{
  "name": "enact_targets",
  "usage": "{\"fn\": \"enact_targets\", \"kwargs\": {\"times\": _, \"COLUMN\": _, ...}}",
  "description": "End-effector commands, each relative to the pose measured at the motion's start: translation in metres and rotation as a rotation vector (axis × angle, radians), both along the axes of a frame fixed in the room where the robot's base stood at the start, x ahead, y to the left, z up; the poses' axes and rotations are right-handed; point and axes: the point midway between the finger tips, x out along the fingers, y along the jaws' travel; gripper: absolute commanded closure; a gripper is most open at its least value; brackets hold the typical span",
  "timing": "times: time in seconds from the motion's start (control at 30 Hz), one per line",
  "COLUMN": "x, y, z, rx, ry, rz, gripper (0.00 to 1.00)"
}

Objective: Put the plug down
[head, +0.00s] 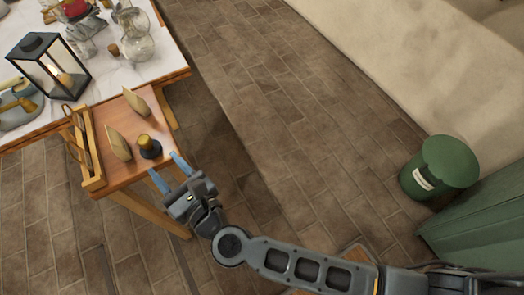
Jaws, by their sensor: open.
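The plug appears to be the small piece with a dark round base and a brass-coloured top (146,142). It stands upright on the small wooden side table (118,179), near its right side. My gripper (164,163) is open, its two blue fingers apart and pointing toward the plug. The plug is just beyond the fingertips, and no finger is seen touching it. The height of the fingers over the table is hard to tell.
Two upright wooden pieces (118,143) stand beside the plug, with a raised rail at the table's left edge. A marble-topped table (103,75) behind holds a lantern (50,66) and glassware (136,42). A green bin (440,168) stands right; the floor between is clear.

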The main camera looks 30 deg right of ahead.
Motion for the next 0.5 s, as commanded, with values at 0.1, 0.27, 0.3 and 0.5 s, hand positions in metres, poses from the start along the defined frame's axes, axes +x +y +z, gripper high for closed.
{"fn": "enact_targets", "kwargs": {"times": 0.1, "x": -0.003, "y": -0.011, "z": 0.000, "rx": -0.048, "ry": -0.016, "rz": -0.006, "gripper": 0.53}}
{"fn": "enact_targets", "kwargs": {"times": 0.27, "x": -0.026, "y": -0.069, "z": 0.002, "rx": -0.352, "ry": -0.108, "rz": -0.034, "gripper": 0.53}}
{"fn": "enact_targets", "kwargs": {"times": 0.3, "x": -0.037, "y": -0.089, "z": 0.003, "rx": -0.470, "ry": -0.139, "rz": -0.044, "gripper": 0.53}}
{"fn": "enact_targets", "kwargs": {"times": 0.5, "x": -0.108, "y": -0.169, "z": 0.020, "rx": -1.119, "ry": -0.267, "rz": -0.070, "gripper": 0.53}}
